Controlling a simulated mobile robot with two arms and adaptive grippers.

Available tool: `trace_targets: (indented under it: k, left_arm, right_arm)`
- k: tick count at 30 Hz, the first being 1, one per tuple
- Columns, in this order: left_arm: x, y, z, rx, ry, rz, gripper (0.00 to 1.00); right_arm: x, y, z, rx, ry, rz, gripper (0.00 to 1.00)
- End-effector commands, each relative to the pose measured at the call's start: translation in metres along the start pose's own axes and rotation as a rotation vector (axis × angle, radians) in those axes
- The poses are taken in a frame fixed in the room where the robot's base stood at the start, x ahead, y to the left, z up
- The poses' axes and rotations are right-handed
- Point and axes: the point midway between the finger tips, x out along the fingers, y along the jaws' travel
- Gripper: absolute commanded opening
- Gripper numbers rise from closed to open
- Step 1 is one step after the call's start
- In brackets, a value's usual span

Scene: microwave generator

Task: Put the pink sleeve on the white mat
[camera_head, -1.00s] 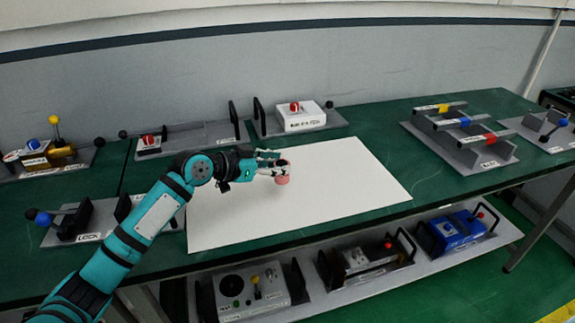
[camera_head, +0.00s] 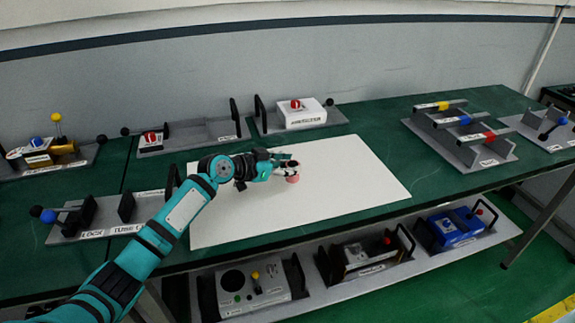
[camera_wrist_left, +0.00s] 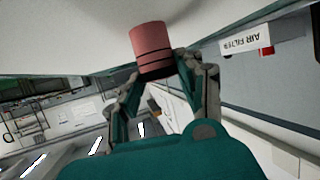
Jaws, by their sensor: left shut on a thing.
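The pink sleeve (camera_head: 292,179) is a small pink cylinder at the tips of my left gripper (camera_head: 285,168). The left wrist view shows the sleeve (camera_wrist_left: 150,45) with dark rings near its lower end, between the two fingertips of the left gripper (camera_wrist_left: 157,72), which is shut on it. The white mat (camera_head: 345,190) lies flat on the green table, and the gripper and sleeve are over its middle. I cannot tell whether the sleeve touches the mat. My right gripper is not in view.
A grey rack (camera_head: 462,140) with yellow, blue and red-marked bars stands at the right. A white box with a red knob (camera_head: 301,114) stands behind the mat. Lever fixtures (camera_head: 85,215) sit at the left. The right part of the mat is bare.

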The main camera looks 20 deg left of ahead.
Motion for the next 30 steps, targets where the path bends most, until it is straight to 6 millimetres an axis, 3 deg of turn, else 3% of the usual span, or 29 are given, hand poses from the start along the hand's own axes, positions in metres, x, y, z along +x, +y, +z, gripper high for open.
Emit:
trace_targets:
  k: [1,6,17,20,30]
  left_arm:
    - [0.001,0.0,0.002,0.0,0.0,0.0,0.38]
    - [0.0,0.0,0.001,0.0,0.0,0.0,0.6]
    - [-0.003,0.0,-0.004,0.0,0.0,0.0,0.6]
    - [-0.016,-0.002,0.0,0.003,-0.001,-0.002,0.6]
    - [-0.088,-0.001,0.001,0.003,-0.003,-0.001,0.6]
  right_arm:
    - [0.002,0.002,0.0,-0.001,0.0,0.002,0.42]
    - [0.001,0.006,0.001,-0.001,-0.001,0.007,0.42]
    - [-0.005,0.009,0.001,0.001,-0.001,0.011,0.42]
    - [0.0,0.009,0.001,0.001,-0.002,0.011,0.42]
    - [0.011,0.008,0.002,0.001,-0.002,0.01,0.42]
